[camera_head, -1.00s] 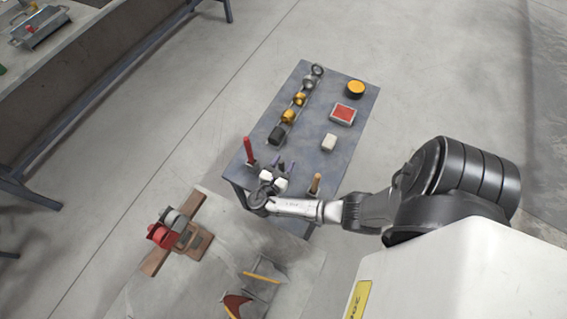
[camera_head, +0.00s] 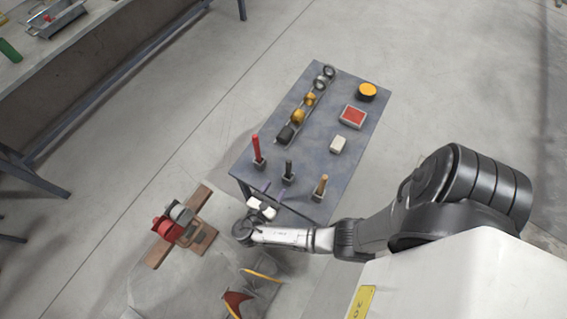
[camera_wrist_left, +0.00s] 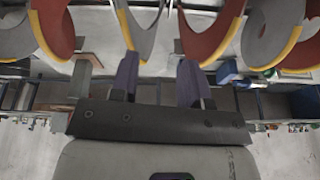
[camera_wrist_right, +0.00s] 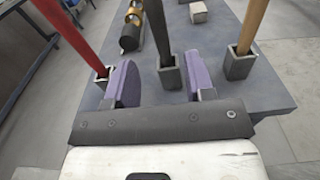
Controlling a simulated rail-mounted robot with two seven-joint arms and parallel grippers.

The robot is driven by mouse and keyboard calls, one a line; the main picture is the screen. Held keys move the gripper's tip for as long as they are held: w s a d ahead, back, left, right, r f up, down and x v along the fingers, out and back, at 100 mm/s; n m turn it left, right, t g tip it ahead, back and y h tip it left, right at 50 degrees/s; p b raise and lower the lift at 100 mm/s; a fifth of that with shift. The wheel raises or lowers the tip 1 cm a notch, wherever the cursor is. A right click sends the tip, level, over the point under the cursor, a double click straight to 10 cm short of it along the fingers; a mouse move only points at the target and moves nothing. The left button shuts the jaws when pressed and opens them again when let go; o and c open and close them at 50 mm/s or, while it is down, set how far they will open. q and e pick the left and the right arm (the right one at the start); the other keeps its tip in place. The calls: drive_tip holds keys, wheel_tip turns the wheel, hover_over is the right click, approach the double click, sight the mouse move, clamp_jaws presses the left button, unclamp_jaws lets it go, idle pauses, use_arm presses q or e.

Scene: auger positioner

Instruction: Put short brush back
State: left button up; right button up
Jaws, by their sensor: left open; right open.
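Three upright handles stand in small square holders along the near edge of the grey table (camera_head: 325,130): red (camera_head: 256,148), black (camera_head: 288,167) and wooden (camera_head: 321,185). I cannot tell which is the short brush, as only handles show. In the right wrist view the black handle (camera_wrist_right: 157,30) stands in its holder (camera_wrist_right: 169,75), beyond and between my fingertips, apart from them. My right gripper (camera_head: 265,195) is open and empty just off the table's near edge. My left gripper (camera_wrist_left: 158,75) is open and empty in its wrist view; it is outside the head view.
A rack of round parts (camera_head: 308,105), a yellow-topped disc (camera_head: 367,91), a red-topped box (camera_head: 353,116) and a white block (camera_head: 338,144) are on the table. A red and grey device (camera_head: 175,225) is at the lower left. Curved red and yellow-edged pieces (camera_head: 238,301) lie near the bottom.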

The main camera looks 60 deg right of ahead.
drive_tip(key=s+a+m+y, duration=0.1)
drive_tip(key=s+m+y, duration=0.7)
drive_tip(key=m+y, duration=0.15)
drive_tip(key=s+a+r+m+t+y, duration=0.2)
drive_tip(key=a+r+y, duration=0.1)
drive_tip(key=r+y, duration=0.1)
drive_tip(key=s+a+r+m+t+y, duration=0.2)
drive_tip(key=a+r+m+y, duration=0.1)
drive_tip(key=r, duration=0.3)
drive_tip(key=shift+s+a+r+t+y, duration=0.25)
drive_tip(key=shift+t+y, duration=0.05)
drive_tip(key=shift+y, duration=0.35)
drive_tip(key=shift+m, duration=0.25)
